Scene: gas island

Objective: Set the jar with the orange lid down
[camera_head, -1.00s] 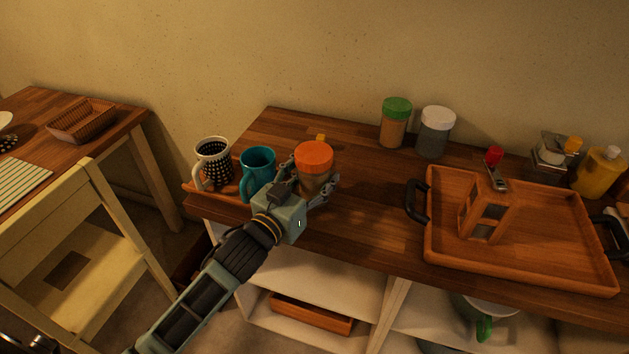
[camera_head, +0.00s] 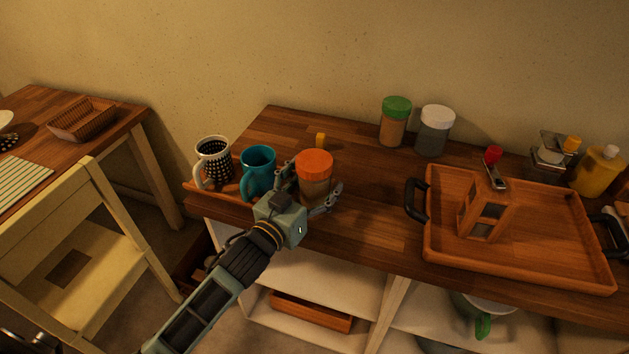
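The jar with the orange lid (camera_head: 315,164) stands upright near the front left of the wooden counter, right of the teal mug (camera_head: 257,172). My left gripper (camera_head: 311,190) is at the jar's front, with one finger on each side of it. The fingers look spread a little wider than the jar. The gripper hides the jar's lower part, so contact with the counter is not clearly seen. My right gripper is not in view.
A black-and-white patterned mug (camera_head: 213,162) stands left of the teal mug on a small wooden tray (camera_head: 200,189). A large wooden tray (camera_head: 545,267) holds a wooden caddy (camera_head: 484,213). Green-lidded (camera_head: 395,122) and white-lidded (camera_head: 434,131) jars stand behind. The counter's middle is clear.

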